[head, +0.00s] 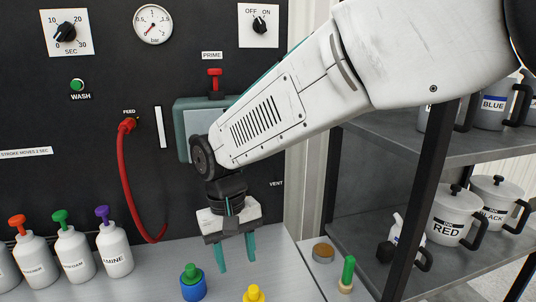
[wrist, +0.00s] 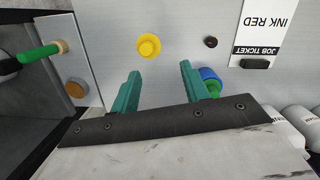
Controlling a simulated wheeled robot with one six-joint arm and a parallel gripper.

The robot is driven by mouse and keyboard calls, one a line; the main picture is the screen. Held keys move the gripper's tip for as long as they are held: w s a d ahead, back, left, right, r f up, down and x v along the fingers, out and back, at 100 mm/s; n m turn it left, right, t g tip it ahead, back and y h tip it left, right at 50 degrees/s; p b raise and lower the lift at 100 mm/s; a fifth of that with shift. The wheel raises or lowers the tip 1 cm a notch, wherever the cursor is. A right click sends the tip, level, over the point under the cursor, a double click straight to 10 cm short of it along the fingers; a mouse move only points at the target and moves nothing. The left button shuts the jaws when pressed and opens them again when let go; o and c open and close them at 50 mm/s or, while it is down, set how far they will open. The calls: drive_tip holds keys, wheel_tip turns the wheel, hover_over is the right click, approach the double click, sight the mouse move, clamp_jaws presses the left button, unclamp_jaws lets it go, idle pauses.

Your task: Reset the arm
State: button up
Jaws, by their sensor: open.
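My gripper (head: 236,254) points down over the grey bench in front of the black panel, with its two teal fingers apart and nothing between them. In the wrist view, the gripper (wrist: 160,82) also shows both fingers spread over the bench. A blue-and-green piece (head: 192,283) stands to the left of the fingers in the head view. A yellow piece (head: 253,294) stands just in front of them. In the wrist view the yellow piece (wrist: 148,46) lies beyond the fingertips, and the blue-and-green piece (wrist: 210,80) is partly hidden by one finger.
White bottles (head: 75,255) with coloured tops stand at left. A red hose (head: 127,190) hangs from the panel. A green-handled tool (head: 347,272) and a round brown-topped item (head: 323,252) sit at right. A shelf (head: 450,262) holds labelled pots. A job ticket (wrist: 265,30) lies on the bench.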

drive_tip(key=s+d+r+m+t, duration=0.1)
drive_tip(key=s+d, duration=0.4)
drive_tip(key=d, duration=0.6)
drive_tip(key=s+d+r+m, duration=0.2)
drive_tip(key=s+d, duration=0.4)
drive_tip(key=d, duration=0.5)
drive_tip(key=s+d+r+m+t+y, duration=0.1)
drive_tip(key=s+d+r+m, duration=0.1)
drive_tip(key=s+d, duration=0.4)
drive_tip(key=d+r, duration=0.1)
drive_tip(key=d, duration=0.4)
drive_tip(key=shift+s+d+r+t, duration=0.15)
drive_tip(key=shift+d+r+t, duration=0.1)
drive_tip(key=shift+r+t, duration=0.05)
